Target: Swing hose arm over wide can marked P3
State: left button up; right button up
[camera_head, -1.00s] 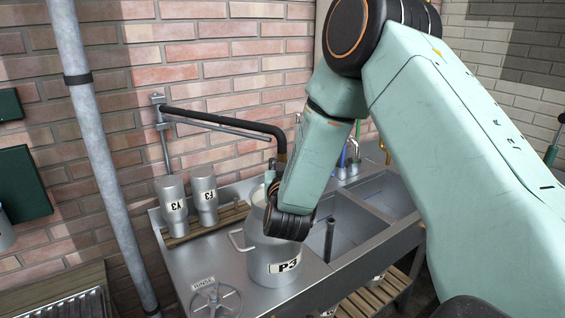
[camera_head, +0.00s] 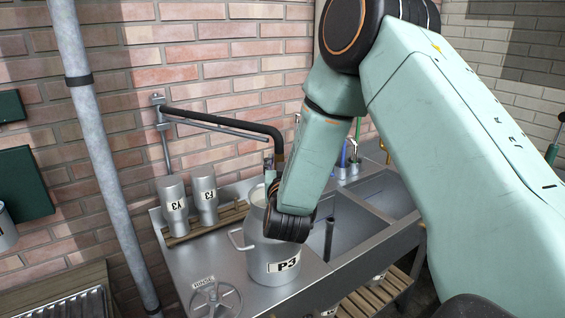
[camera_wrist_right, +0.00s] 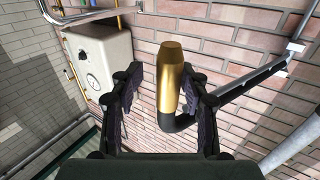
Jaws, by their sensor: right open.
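The hose arm (camera_head: 225,117) is a black bent pipe on a wall bracket, with its outer end bent down behind the wide can marked P3 (camera_head: 272,262). The grey metal can stands upright on the steel counter. In the right wrist view, the hose arm's brass nozzle (camera_wrist_right: 171,78) shows between the two dark fingers of my right gripper (camera_wrist_right: 163,86), nearer the right finger. The gripper is open, with a gap on the left side of the nozzle. In the head view my right arm hides most of this gripper and part of the can. My left gripper is out of view.
Two narrow cans marked Y3 (camera_head: 173,207) and F3 (camera_head: 205,200) stand on a wooden rack by the wall. A rinse handwheel (camera_head: 215,300) is at the counter's front. Sink basins (camera_head: 355,230) lie right of P3. A grey pole (camera_head: 100,160) stands left.

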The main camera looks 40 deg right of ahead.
jog(key=shift+w+a+f, duration=0.15)
jog(key=shift+w+f, duration=0.1)
jog(key=shift+w, duration=0.15)
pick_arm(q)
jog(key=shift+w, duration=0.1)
pick_arm(e)
jog(key=v, duration=1.2)
jog(key=shift+s+r, duration=0.2)
jog(key=shift+s, duration=0.05)
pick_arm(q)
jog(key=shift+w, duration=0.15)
pick_arm(e)
jog(key=shift+w+f, duration=0.1)
jog(key=shift+w, duration=0.1)
